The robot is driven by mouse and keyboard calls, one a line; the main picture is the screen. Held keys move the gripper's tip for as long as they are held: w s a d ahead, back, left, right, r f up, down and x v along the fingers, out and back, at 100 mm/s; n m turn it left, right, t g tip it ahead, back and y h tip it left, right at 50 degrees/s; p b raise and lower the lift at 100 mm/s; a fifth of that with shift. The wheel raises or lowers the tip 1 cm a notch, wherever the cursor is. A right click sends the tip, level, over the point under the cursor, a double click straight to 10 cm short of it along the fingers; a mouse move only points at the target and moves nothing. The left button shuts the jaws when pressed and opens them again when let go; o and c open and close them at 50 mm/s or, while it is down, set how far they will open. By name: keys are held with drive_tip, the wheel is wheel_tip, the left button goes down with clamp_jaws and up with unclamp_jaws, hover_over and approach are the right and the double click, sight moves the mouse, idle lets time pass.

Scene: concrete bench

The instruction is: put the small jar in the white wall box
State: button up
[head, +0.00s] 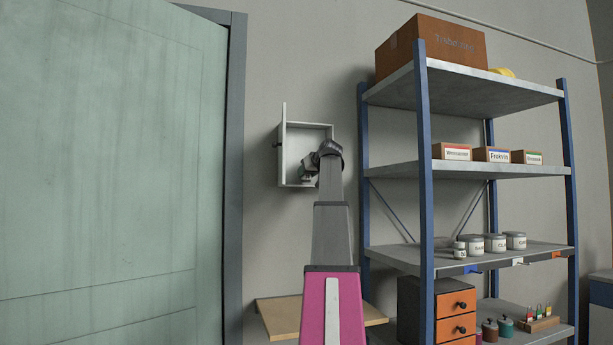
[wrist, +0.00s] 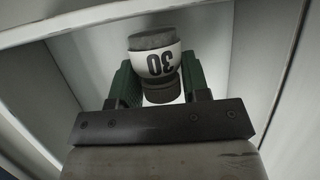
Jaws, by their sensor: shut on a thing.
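The white wall box (head: 312,127) hangs on the wall left of the shelving, with its door (head: 284,150) swung open. My gripper (head: 309,168) reaches into the box opening. In the wrist view my gripper (wrist: 158,84) has its green fingers shut on the small jar (wrist: 154,64), which has a white label reading "30" upside down in this picture. The pale box walls (wrist: 255,55) surround the jar in the wrist view. In the head view, my arm and gripper hide the jar. I cannot tell whether it touches the box floor.
A blue-posted shelf rack (head: 424,150) stands close to the right of my arm, with labelled boxes and several jars (head: 496,243). A wooden surface (head: 282,318) lies below the box. A green door (head: 110,170) fills the left. Bare wall separates it from the box.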

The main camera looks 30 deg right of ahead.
drive_tip(key=shift+w+f, duration=0.2)
drive_tip(key=shift+f, duration=0.2)
drive_tip(key=shift+f, duration=0.1)
drive_tip(key=o, duration=0.9)
drive_tip(key=shift+o, duration=0.2)
drive_tip(key=shift+s, duration=0.15)
drive_tip(key=v, duration=1.2)
